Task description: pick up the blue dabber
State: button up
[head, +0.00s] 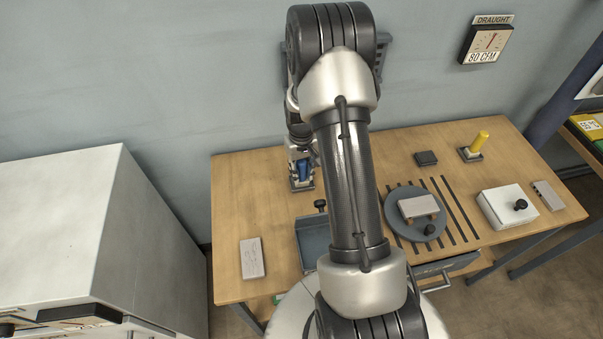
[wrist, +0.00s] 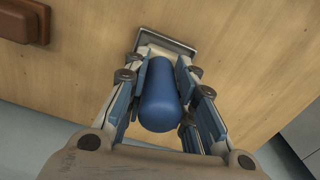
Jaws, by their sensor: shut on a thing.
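The blue dabber (wrist: 159,95) is a rounded blue cylinder between the two fingers of my gripper (wrist: 162,88) in the wrist view. My gripper is shut on it. Its far end is over a small grey-rimmed stand (wrist: 188,48) on the wooden table; I cannot tell whether it still touches the stand. In the head view the blue dabber (head: 304,170) shows as a small blue patch under my gripper (head: 302,176), at the table's back left. My arm hides part of the table's middle.
A yellow dabber (head: 481,141) stands in its holder at the back right. A grey round plate (head: 402,228) carries a block. A white box (head: 507,205) is at the right, a pale block (head: 252,258) at the front left, and a blue-grey tray (head: 313,246) near the front.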

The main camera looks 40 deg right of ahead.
notch_tip(320, 180, up, 20)
jog(key=p, duration=0.5)
dwell(0.4)
